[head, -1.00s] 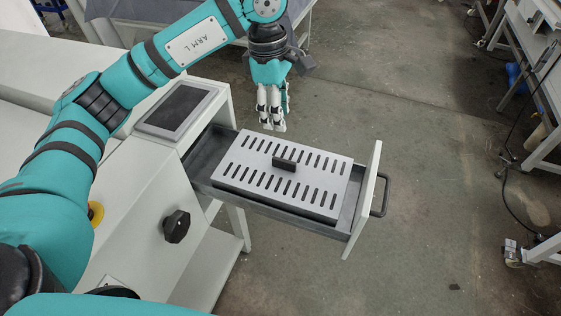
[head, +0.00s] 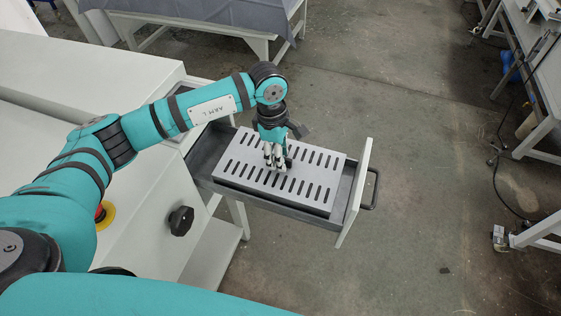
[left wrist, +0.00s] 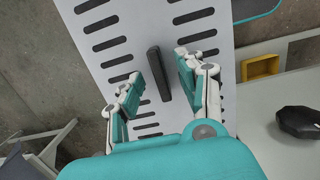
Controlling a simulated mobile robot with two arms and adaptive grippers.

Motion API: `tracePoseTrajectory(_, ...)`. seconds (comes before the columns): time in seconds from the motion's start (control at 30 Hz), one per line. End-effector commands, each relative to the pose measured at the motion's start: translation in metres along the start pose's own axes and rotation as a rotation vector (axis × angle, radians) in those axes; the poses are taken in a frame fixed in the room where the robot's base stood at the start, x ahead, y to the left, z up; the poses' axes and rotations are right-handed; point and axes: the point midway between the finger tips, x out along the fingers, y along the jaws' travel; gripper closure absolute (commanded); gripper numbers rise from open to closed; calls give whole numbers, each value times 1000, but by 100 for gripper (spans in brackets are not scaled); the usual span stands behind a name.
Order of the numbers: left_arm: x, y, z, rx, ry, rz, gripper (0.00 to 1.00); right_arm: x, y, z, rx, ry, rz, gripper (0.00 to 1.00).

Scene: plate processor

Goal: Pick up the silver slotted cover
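The silver slotted cover (head: 310,183) lies flat in the pulled-out drawer (head: 290,210). In the left wrist view the cover (left wrist: 110,60) shows its rows of dark slots and its black handle (left wrist: 158,73). My left gripper (head: 275,166) is over the middle of the cover and hides most of the handle in the head view. In the left wrist view the left gripper (left wrist: 157,65) is open, with one finger on each side of the handle and a gap on both sides. My right gripper is not in view.
The drawer's upright front panel (head: 355,192) with its dark pull handle (head: 373,188) stands to the right of the cover. A black knob (head: 181,221) sticks out from the white machine at left. A grey-topped table (head: 210,14) stands behind.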

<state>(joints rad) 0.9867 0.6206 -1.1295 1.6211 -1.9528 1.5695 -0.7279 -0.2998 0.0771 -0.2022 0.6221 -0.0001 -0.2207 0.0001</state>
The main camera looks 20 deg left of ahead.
Motion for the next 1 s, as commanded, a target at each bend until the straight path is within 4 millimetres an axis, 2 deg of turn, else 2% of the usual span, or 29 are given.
tracePoseTrajectory(0.1,2,0,0,0,0,1,62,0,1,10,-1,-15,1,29)
tracePoseTrajectory(0.2,1,0,0,0,0,1,62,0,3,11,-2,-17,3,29)
tracePoseTrajectory(0.5,1,0,0,0,0,1,99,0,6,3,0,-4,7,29)
tracePoseTrajectory(1.0,0,1,0,0,-1,3,100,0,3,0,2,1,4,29)
